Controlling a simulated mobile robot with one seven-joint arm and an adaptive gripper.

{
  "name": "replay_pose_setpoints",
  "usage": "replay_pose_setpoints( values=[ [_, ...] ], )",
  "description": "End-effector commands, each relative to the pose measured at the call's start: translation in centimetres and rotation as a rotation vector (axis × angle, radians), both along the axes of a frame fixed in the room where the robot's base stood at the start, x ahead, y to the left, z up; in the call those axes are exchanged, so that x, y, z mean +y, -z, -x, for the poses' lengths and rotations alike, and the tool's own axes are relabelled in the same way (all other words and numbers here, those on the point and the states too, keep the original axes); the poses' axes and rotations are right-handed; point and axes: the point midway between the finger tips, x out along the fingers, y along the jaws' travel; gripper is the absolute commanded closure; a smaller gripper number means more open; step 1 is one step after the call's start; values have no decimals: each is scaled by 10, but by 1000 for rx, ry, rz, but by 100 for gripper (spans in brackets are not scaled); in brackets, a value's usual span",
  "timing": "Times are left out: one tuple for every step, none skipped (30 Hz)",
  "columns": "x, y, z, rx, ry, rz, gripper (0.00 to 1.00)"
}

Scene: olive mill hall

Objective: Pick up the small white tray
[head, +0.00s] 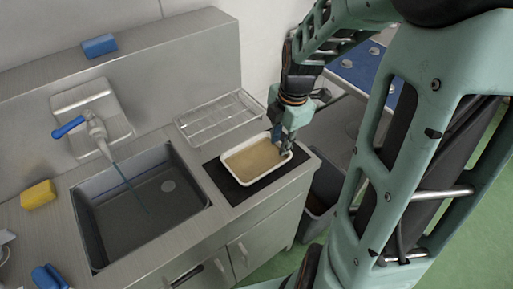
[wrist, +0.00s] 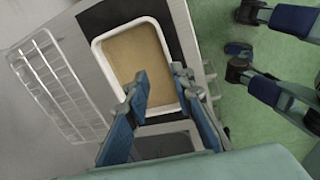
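The small white tray (head: 229,170) is a shallow rectangle with a white rim and a tan inside. It lies on a black mat (head: 217,176) on the counter, right of the sink. In the wrist view the tray (wrist: 98,60) fills the upper middle. My gripper (head: 284,148) is at the tray's right end. In the wrist view my gripper (wrist: 160,82) has its fingers apart, the left one over the tan inside and the right one at the right rim. I cannot tell whether either finger touches the tray.
The sink (head: 140,200) with a running blue-handled tap (head: 95,130) is to the left. A wire rack (head: 220,118) stands behind the tray. A dark bin (head: 318,205) is beside the counter's right end.

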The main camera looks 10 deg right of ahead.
Motion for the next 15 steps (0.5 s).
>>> replay_pose_setpoints(
  values=[
    [7, 1, 8, 17, -38, -5, 78],
    [10, 2, 12, 24, -57, -6, 78],
    [13, 4, 14, 29, -75, -8, 78],
    [15, 6, 16, 33, -84, -9, 78],
    [16, 9, 17, 35, -91, -10, 78],
    [17, 15, 17, 36, -96, -9, 78],
    [17, 20, 17, 38, -97, -10, 78],
    [18, 25, 16, 39, -99, -11, 78],
    [19, 32, 15, 38, -98, -11, 78],
    [19, 37, 15, 39, -99, -11, 78],
    [20, 42, 14, 38, -99, -12, 78],
    [20, 48, 13, 37, -97, -10, 78],
    [20, 51, 12, 38, -97, -10, 78],
    [20, 54, 12, 37, -97, -10, 78],
    [20, 58, 11, 35, -97, -10, 78]
  ],
)
